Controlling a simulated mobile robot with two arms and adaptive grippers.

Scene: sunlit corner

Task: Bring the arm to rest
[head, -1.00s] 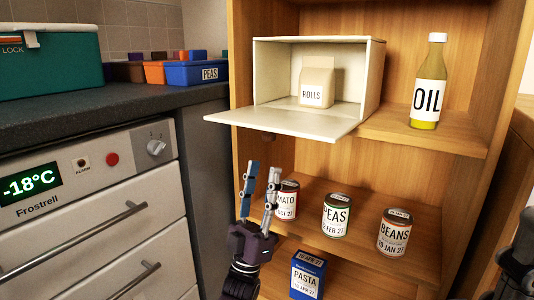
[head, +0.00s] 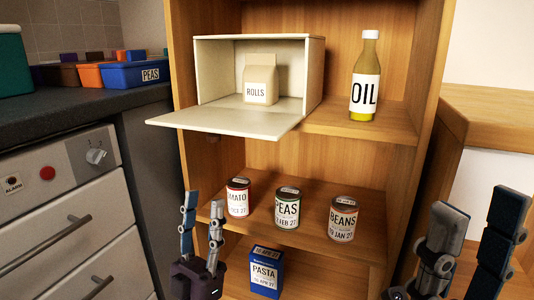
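My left gripper (head: 202,222) is upright in front of the wooden shelf unit, left of the tomato can. Its fingers are apart with nothing between them. My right gripper (head: 469,233) is upright at the lower right, in front of the unit's right side. Its fingers are apart and empty; its lower part is cut off by the frame. On the middle shelf (head: 314,189) stand a tomato can (head: 238,197), a peas can (head: 287,208) and a beans can (head: 343,219). A blue pasta box (head: 266,272) stands on the lower shelf.
A cream box (head: 311,75) with its flap lowered holds a rolls bag (head: 261,80) on the upper shelf. An oil bottle (head: 366,76) stands beside it.

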